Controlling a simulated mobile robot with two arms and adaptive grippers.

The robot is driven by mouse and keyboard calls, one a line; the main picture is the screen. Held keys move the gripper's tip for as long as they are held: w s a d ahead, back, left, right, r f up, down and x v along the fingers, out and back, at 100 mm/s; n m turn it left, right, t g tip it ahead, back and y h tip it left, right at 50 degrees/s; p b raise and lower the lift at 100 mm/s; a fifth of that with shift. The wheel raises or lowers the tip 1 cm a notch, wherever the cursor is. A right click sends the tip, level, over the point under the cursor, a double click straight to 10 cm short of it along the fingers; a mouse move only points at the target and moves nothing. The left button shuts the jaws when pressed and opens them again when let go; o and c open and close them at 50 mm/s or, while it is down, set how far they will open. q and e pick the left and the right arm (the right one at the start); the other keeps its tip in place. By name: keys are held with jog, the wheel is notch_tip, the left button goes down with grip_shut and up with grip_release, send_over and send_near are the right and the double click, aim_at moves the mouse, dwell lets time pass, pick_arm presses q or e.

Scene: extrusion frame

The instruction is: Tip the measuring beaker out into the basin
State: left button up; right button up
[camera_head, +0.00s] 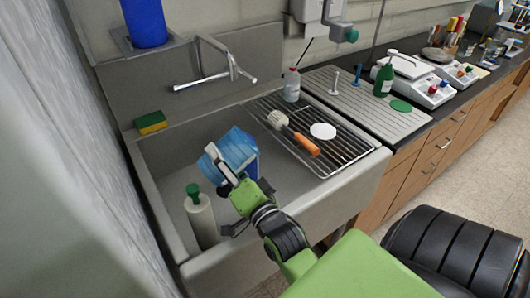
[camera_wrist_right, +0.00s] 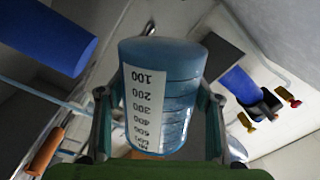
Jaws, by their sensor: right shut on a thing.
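The blue measuring beaker (camera_head: 240,148) is held over the grey basin (camera_head: 160,160), tilted over in the head view. My right gripper (camera_head: 229,180) is shut on it. In the right wrist view the beaker (camera_wrist_right: 178,75) sits between the two fingers of the right gripper (camera_wrist_right: 158,100). Its white scale label shows upside down there, with the 100 mark near the top of the picture. Its mouth and any contents cannot be made out. My left gripper is not in view.
A pale bottle with a green cap (camera_head: 201,216) stands in the basin's left part. A wire rack (camera_head: 335,157) covers the right part, with an orange-handled brush (camera_head: 292,131) and a white disc (camera_head: 323,131). A tap (camera_head: 230,65) reaches from the back. A sponge (camera_head: 150,122) lies on the rim.

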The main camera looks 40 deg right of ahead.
jog(key=shift+f+m+b, duration=0.5)
jog(key=shift+m+b, duration=0.2)
jog(key=shift+b, duration=0.3)
dwell(0.7)
jog(key=shift+d+f+m+b, duration=0.1)
jog(key=shift+d+m+b, duration=0.05)
jog(key=shift+m+b, duration=0.75)
dwell(1.4)
jog(key=shift+s+d+f+m+h+p, duration=0.1)
jog(key=shift+d+m+h+p, duration=0.1)
jog(key=shift+d+m, duration=0.2)
jog(key=shift+s+d+f+m+h+p, duration=0.1)
jog(key=shift+d+m+h, duration=0.15)
jog(key=shift+m, duration=0.25)
dwell(1.0)
jog(key=shift+d+f+m+p, duration=0.1)
jog(key=shift+d+m+p, duration=0.25)
jog(key=shift+m, duration=0.65)
dwell(0.6)
jog(key=shift+s+d, duration=0.1)
